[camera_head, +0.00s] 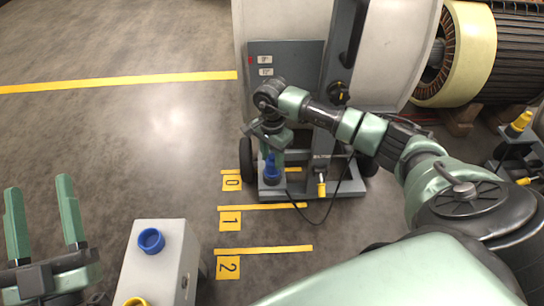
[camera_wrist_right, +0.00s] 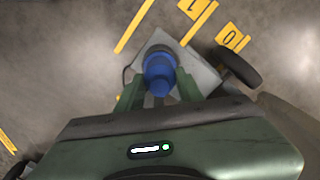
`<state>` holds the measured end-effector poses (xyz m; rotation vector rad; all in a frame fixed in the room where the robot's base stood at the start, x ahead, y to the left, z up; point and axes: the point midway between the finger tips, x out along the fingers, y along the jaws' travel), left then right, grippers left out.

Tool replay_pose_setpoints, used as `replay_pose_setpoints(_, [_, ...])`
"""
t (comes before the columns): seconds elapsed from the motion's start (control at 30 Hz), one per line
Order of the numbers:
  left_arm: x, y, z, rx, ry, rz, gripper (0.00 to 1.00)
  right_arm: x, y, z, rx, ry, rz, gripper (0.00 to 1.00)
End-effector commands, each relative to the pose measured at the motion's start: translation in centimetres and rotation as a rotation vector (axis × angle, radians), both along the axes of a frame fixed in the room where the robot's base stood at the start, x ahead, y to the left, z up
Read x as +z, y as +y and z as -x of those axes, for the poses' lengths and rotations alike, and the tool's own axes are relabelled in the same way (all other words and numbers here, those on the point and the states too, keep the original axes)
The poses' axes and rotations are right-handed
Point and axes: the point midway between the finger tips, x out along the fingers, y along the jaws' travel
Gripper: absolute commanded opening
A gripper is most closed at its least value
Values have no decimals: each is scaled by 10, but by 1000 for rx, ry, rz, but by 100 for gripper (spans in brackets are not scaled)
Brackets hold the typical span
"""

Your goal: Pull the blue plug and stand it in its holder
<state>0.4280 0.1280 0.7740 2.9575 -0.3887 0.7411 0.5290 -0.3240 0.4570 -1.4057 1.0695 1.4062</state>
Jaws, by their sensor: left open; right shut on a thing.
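The blue plug (camera_head: 271,170) stands upright at the left of the grey cart base, by the floor mark 0. My right gripper (camera_head: 272,150) reaches down from above and is shut on it. In the right wrist view the blue plug (camera_wrist_right: 159,72) sits between the fingers (camera_wrist_right: 158,92); its lower end and any socket under it are hidden. The holder is a white box (camera_head: 150,280) at the lower left, with an empty-looking blue ring (camera_head: 151,240) on top and a yellow ring (camera_head: 136,300) cut by the frame edge. My left gripper (camera_head: 42,205) is open and empty, left of the box.
The grey cart base (camera_head: 345,188) has wheels and carries a yellow-ended plug (camera_head: 321,188) with a black cable. A large white machine (camera_head: 290,25) stands behind it. Yellow floor marks 0, 1 and 2 (camera_head: 228,267) lie between box and cart. Floor at left is clear.

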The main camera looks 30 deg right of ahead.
Motion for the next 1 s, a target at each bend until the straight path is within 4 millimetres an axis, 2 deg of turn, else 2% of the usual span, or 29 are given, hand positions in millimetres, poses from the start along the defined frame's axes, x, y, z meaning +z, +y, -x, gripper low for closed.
replay_pose_setpoints(0.2, [0, 0, 0, 0, 3, -1, 55, 0, 0, 0, 0, -1, 0, 1])
replay_pose_setpoints(0.23, [-1, 0, -1, 0, 4, -1, 55, 0, 0, 0, 0, -1, 0, 39])
replay_pose_setpoints(0.3, [-1, 0, -1, 0, 5, -1, 55, 0, 0, 0, 0, -1, 0, 59])
replay_pose_setpoints(0.33, [-1, 0, -1, 0, 6, -2, 55, 0, 0, 0, 0, -1, 0, 62])
replay_pose_setpoints(1.0, [-1, 0, -1, 0, 6, -2, 55, 0, 0, 0, 0, 0, 0, 62])
